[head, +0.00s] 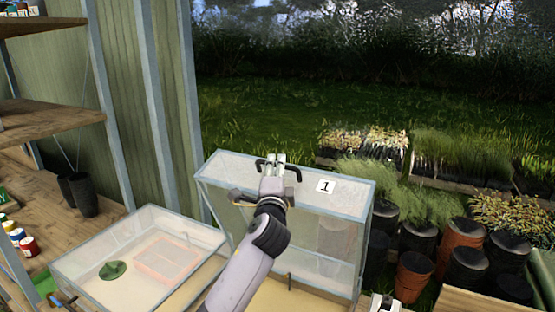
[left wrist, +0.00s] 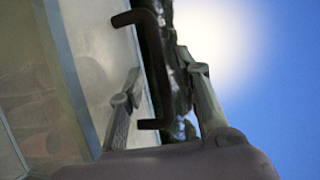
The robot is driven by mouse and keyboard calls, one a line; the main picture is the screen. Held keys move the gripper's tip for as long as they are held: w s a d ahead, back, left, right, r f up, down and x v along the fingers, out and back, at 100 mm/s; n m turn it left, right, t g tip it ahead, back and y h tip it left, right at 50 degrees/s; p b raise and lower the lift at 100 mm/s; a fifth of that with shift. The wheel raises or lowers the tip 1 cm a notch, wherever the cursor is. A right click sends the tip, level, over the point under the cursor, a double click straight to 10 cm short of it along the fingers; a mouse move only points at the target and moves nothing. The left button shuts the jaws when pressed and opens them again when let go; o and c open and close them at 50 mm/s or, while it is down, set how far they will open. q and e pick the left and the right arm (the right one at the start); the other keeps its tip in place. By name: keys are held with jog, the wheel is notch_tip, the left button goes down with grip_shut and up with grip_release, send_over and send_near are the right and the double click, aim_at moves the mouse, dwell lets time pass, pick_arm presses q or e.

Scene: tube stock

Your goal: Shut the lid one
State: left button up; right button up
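The lid one is a clear panel with a grey frame (head: 232,168) and a white label "1" (head: 325,187). It stands raised, roughly upright, at the back of its bin. Its black handle (head: 296,168) is on the top edge; the handle also shows in the left wrist view (left wrist: 160,65). My left gripper (head: 275,160) is at this handle. In the left wrist view its fingers (left wrist: 165,90) are spread, with the handle bar between them; contact cannot be told. A small part of my right gripper (head: 384,303) shows at the bottom edge; its fingers are mostly cut off.
A clear box (head: 140,222) stands left of the lid, with a pink tray (head: 165,258) and a green item (head: 112,270) showing in it. Wooden shelves (head: 45,118) are at the left. Dark and terracotta pots (head: 460,245) stand at the right, beyond the lid.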

pick_arm(q)
jog(key=shift+w+r, duration=0.15)
jog(key=shift+w, duration=1.05)
grip_shut()
